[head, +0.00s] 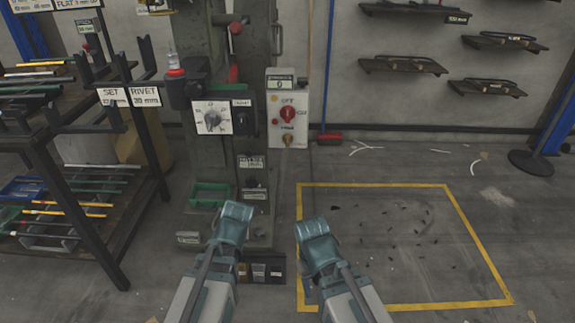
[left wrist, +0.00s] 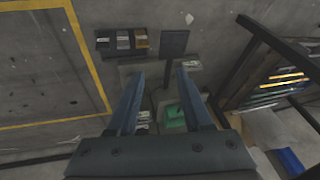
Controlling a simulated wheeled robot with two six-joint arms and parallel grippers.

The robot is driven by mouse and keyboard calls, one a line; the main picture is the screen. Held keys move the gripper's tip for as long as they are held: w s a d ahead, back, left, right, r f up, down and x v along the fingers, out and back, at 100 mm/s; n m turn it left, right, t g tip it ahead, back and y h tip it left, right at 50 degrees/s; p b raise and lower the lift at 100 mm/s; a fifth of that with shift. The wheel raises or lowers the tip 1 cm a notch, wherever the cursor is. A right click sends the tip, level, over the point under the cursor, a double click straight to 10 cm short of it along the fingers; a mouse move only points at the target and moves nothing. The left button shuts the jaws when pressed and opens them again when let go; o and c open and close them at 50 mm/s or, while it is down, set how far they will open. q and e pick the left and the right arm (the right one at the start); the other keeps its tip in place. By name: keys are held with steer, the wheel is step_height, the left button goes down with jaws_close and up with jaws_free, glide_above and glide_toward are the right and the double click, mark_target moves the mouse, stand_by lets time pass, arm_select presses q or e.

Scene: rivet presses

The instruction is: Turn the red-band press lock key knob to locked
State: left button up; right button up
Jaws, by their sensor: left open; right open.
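A grey-green press (head: 257,170) stands left of centre in the head view. On its right side is a pale control box (head: 302,102) with a red knob (head: 288,113) and a small brass-coloured knob (head: 288,140) below it. The small knob's setting is too small to read. A red band (head: 175,72) shows near a clear cup at the press's left. My left gripper (head: 236,210) is low in front of the press, apart from the box. It is open and empty in the left wrist view (left wrist: 158,75). My right gripper (head: 312,228) is open, low and right of it, touching nothing visible.
A white dial (head: 212,118) and a green tray (head: 208,194) are on the press. A dark rack (head: 75,140) with coloured rods stands at left. A yellow-outlined floor area (head: 400,188) with scattered bits lies at right. Wall shelves (head: 402,65) hang at upper right.

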arm_select(q)
steer(key=w+d+r+n+t+y+b, duration=0.1)
steer(key=w+r+t+y, duration=0.1)
steer(key=w+r+t, duration=0.3)
steer(key=w+r+n+t+y+b, duration=0.1)
steer(key=w+r+t+b, duration=0.15)
steer(key=w, duration=0.55)
steer(key=w+d+r+m+t+h, duration=0.1)
steer(key=w+d+r+t+h, duration=0.1)
steer(key=d, duration=0.5)
steer(key=w+d+r+m+t+h, duration=0.2)
steer(key=d+r+t, duration=0.3)
steer(key=d, duration=0.3)
steer(key=shift+r+m+h+p, duration=0.3)
steer(key=shift+r+h+p, duration=0.15)
steer(key=shift+h, duration=0.35)
arm_select(e)
step_height(320, 180, down, 5)
steer(key=shift+r, duration=0.1)
arm_select(q)
steer(key=shift+w, duration=0.2)
